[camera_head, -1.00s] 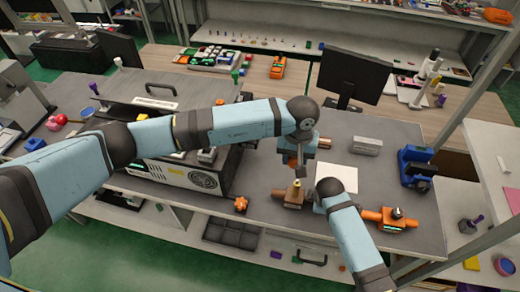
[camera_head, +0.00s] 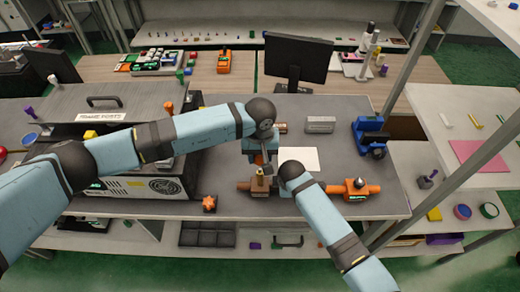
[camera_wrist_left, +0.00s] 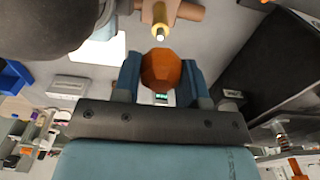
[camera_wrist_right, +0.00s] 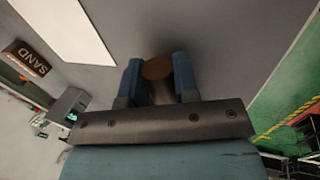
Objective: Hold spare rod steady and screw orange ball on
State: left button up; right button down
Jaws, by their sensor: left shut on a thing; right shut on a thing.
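The orange ball (camera_wrist_left: 161,70) is faceted and sits between the fingers of my left gripper (camera_wrist_left: 160,82), which is shut on it. In the head view my left gripper (camera_head: 263,160) is above the brown piece (camera_head: 245,186) on the bench. A brass-coloured rod (camera_wrist_left: 160,14) with a pale tip points up from that piece; it also shows in the head view (camera_head: 260,172). The ball looks apart from the tip. My right gripper (camera_wrist_right: 158,80) is shut on a brown round end (camera_wrist_right: 157,68), apparently the brown piece's. The right fingertips are mostly hidden in the head view.
An orange star-shaped knob (camera_head: 209,203) lies left of the brown piece. An orange fixture (camera_head: 357,188) and a blue device (camera_head: 370,136) are to the right. A white sheet (camera_head: 298,159) lies behind my right gripper. A large box with a handle (camera_head: 105,104) fills the left.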

aim_at(260, 166)
pick_arm(q)
jog(key=shift+f, duration=1.25)
jog(key=shift+f, duration=1.15)
dwell(0.8)
jog(key=o, duration=1)
notch_tip(260, 166, up, 12)
